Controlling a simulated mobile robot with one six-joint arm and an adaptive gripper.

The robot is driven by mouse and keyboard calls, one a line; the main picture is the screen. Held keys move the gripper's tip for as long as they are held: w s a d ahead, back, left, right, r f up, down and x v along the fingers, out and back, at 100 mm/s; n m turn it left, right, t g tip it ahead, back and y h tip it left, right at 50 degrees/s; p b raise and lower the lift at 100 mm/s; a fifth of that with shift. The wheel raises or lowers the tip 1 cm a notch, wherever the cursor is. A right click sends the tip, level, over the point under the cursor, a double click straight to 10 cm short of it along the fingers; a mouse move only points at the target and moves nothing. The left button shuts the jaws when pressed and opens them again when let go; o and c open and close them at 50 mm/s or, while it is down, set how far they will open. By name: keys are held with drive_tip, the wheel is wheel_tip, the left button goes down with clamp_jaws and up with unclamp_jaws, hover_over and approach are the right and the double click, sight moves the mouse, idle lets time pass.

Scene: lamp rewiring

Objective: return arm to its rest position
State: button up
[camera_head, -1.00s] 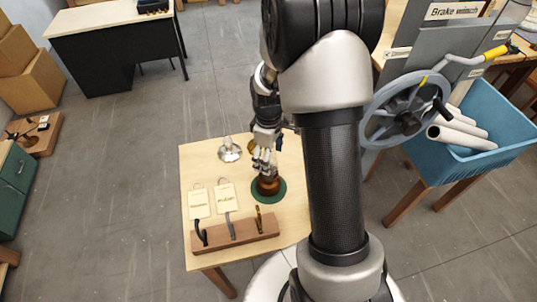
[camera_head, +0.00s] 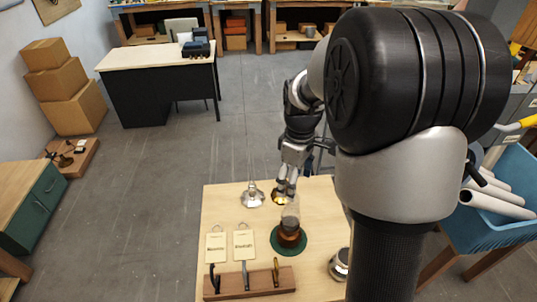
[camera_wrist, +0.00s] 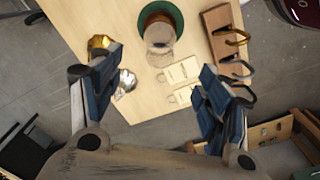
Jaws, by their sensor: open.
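My gripper (camera_head: 285,192) is raised over the far edge of the wooden table (camera_head: 222,212) in the head view. In the wrist view its two blue-padded fingers (camera_wrist: 160,85) stand wide apart with nothing between them. A lamp-like piece with a brown body and a clear glass top (camera_head: 290,225) stands on a round green mat (camera_head: 305,242), apart from my gripper. The glass also shows in the wrist view (camera_wrist: 159,38). My arm fills much of the right of the head view.
On the table are a silver fitting (camera_head: 251,196), a brass fitting (camera_head: 277,197), two tags (camera_head: 216,246) (camera_head: 244,244), a wooden rack with hooks (camera_head: 250,284) and a metal piece (camera_head: 340,265). A blue bin with white rolls (camera_head: 515,225) stands right.

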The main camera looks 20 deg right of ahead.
drive_tip(key=shift+a+r, duration=0.1)
drive_tip(key=s+a+r+m+t+b, duration=0.25)
drive_tip(key=s+a+r+b, duration=0.25)
drive_tip(key=s+a, duration=0.25)
drive_tip(key=s+a+f+m+t+b, duration=0.2)
drive_tip(key=s+a+m+b, duration=0.2)
drive_tip(key=s, duration=0.8)
drive_tip(key=shift+a+m, duration=0.35)
drive_tip(key=shift+a, duration=0.05)
drive_tip(key=shift+f, duration=0.1)
